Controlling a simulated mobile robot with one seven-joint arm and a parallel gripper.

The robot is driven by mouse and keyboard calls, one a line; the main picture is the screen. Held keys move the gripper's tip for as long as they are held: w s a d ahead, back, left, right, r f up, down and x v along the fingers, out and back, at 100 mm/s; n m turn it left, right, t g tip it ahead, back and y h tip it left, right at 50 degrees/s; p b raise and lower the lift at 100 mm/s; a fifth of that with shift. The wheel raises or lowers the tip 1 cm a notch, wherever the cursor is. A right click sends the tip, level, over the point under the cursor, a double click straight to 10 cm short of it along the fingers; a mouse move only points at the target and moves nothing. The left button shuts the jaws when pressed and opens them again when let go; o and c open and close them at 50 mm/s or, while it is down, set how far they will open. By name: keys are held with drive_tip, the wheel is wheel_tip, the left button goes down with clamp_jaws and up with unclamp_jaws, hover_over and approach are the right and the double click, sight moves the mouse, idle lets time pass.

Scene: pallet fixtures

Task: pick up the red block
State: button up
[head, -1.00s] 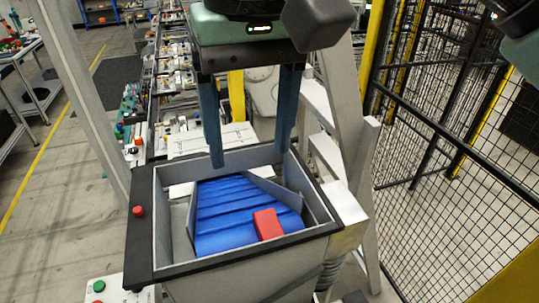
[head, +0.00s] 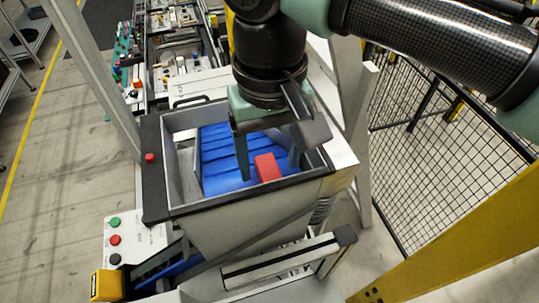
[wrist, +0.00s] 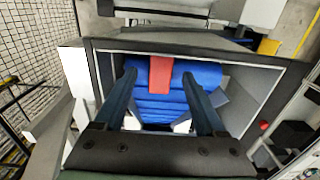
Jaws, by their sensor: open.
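The red block (head: 267,167) lies on the ribbed blue surface (head: 220,150) inside a grey, dark-rimmed hopper (head: 152,172). It also shows in the wrist view (wrist: 160,76), between and beyond my fingertips. My gripper (head: 270,160) is open and empty over the hopper, with a finger reaching down to the left of the block in the head view. The other finger is mostly hidden behind the wrist parts there. In the wrist view my gripper (wrist: 158,72) shows both fingers spread apart, one on each side of the block. I cannot tell the exact height gap.
A control panel with buttons (head: 115,240) stands at front left. A mesh fence (head: 440,150) and a yellow post (head: 450,255) are at right.

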drive_tip(key=shift+f, duration=0.9)
clamp_jaws()
